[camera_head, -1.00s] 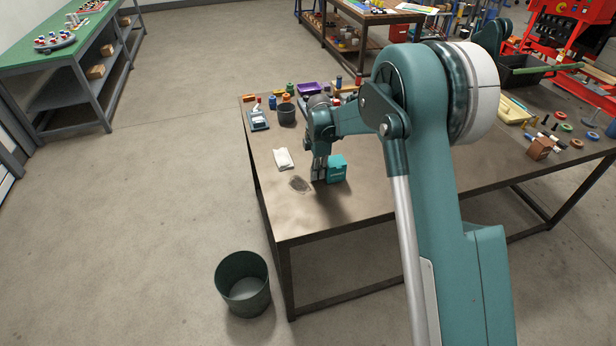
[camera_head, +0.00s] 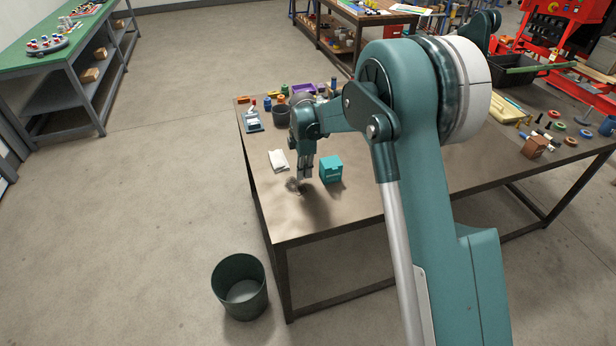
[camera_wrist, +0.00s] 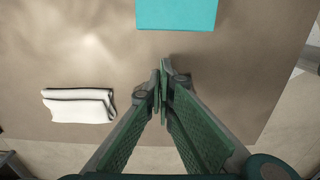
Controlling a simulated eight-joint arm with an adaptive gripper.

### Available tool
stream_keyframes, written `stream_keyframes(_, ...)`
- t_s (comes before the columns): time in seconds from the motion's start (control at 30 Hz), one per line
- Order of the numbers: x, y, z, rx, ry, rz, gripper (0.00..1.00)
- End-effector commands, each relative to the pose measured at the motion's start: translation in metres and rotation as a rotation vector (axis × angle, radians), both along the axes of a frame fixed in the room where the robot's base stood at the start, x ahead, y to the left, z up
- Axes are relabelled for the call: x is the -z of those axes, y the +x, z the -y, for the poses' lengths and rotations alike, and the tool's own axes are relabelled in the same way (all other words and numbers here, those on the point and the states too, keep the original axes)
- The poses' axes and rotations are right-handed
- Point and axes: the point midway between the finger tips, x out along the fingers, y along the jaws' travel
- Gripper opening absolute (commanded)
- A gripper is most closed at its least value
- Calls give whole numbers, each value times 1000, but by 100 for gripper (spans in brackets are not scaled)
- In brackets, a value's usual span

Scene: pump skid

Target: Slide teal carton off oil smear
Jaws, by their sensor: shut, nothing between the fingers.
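The teal carton (camera_head: 331,169) stands upright on the brown table. In the wrist view the carton (camera_wrist: 177,13) is at the top edge, ahead of the fingers. My gripper (camera_head: 304,178) is shut and empty to the left of the carton, with a visible gap between them. In the wrist view the fingertips (camera_wrist: 163,72) are together. The dark oil smear (camera_head: 296,187) lies on the table beneath and just left of my fingers, partly hidden by them. The carton stands to the right of the smear, clear of it. The smear cannot be made out in the wrist view.
A folded white cloth (camera_head: 278,160) lies left of my gripper; it also shows in the wrist view (camera_wrist: 78,106). A dark cup (camera_head: 280,115) and small parts crowd the table's far left. A bin (camera_head: 240,286) stands on the floor. The tabletop right of the carton is clear.

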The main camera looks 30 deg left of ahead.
Motion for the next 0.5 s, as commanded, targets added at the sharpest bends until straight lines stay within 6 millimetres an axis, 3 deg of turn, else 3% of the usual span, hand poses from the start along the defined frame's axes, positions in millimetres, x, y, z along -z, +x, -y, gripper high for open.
stream_keyframes(0.2,-40,0,0,0,0,0,0)
stream_keyframes(0.5,-74,0,0,0,0,0,0)
